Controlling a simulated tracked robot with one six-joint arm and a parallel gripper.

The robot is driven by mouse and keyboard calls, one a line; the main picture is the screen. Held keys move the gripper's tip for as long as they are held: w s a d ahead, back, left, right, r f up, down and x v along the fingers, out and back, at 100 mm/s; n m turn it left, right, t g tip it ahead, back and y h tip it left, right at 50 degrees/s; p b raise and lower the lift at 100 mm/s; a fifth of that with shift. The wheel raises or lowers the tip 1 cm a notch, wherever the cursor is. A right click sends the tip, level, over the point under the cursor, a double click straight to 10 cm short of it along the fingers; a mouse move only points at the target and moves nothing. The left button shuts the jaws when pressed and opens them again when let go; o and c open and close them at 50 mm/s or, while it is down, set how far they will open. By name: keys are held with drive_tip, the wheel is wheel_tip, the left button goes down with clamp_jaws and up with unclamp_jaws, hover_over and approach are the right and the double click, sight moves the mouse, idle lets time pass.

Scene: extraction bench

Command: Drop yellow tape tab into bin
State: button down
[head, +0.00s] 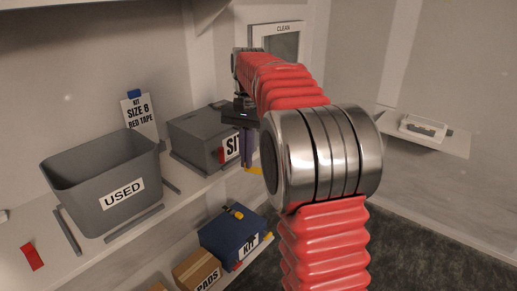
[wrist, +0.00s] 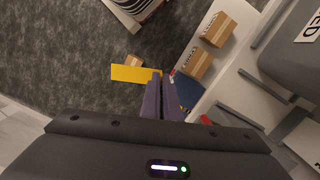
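The yellow tape tab (wrist: 133,74) sticks out to the left from the tips of my gripper (wrist: 161,78) in the wrist view. The two purple fingers are close together on its end. In the head view the tab (head: 254,170) shows just under the fingers (head: 247,160), in front of the shelf edge. The grey open bin (head: 84,188) labelled USED stands on the shelf at the left, well left of my gripper. Its inside floor is hidden. The bin's side also shows at the right edge of the wrist view (wrist: 283,62).
A grey case (head: 197,140) with a red tab stands between the bin and my gripper. A sign (head: 139,115) stands behind the bin. A red strip (head: 32,256) lies at the shelf's front left. Below are a blue KIT box (head: 228,240) and cardboard boxes (head: 196,270).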

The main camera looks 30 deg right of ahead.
drive_tip(key=w+a+f+n, duration=0.3)
drive_tip(key=a+f+n, duration=0.2)
drive_tip(key=a+f, duration=0.3)
drive_tip(key=w+a+f+n, duration=0.4)
drive_tip(key=a+f+n, duration=0.1)
drive_tip(key=a+f, duration=0.3)
drive_tip(key=shift+w+a+g+h, duration=0.15)
drive_tip(key=shift+a+g+h, duration=0.15)
drive_tip(key=shift+h, duration=0.1)
drive_tip(key=shift+f, duration=0.1)
